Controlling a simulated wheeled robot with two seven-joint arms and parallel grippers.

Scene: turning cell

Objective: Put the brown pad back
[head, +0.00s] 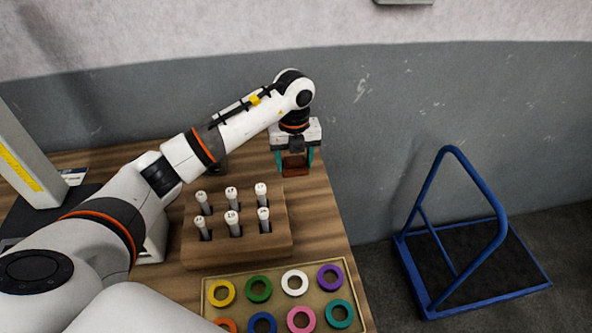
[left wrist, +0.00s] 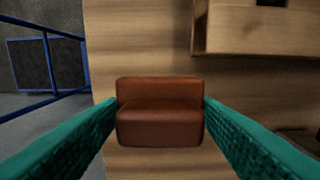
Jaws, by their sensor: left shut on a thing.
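The brown pad (left wrist: 160,112) is between the two teal fingers of my left gripper (left wrist: 160,115) in the left wrist view. The fingers touch its left and right sides. In the head view the brown pad (head: 294,165) shows under my left gripper (head: 295,160), near the far right part of the wooden table (head: 312,215). I cannot tell whether the pad rests on the table or hangs just above it. My right gripper is not in view.
A wooden block (head: 190,248) with several white numbered pegs stands nearer on the table; its edge shows in the left wrist view (left wrist: 225,45). A tray (head: 350,277) of coloured rings lies in front. A blue cart (head: 430,300) stands on the floor at right.

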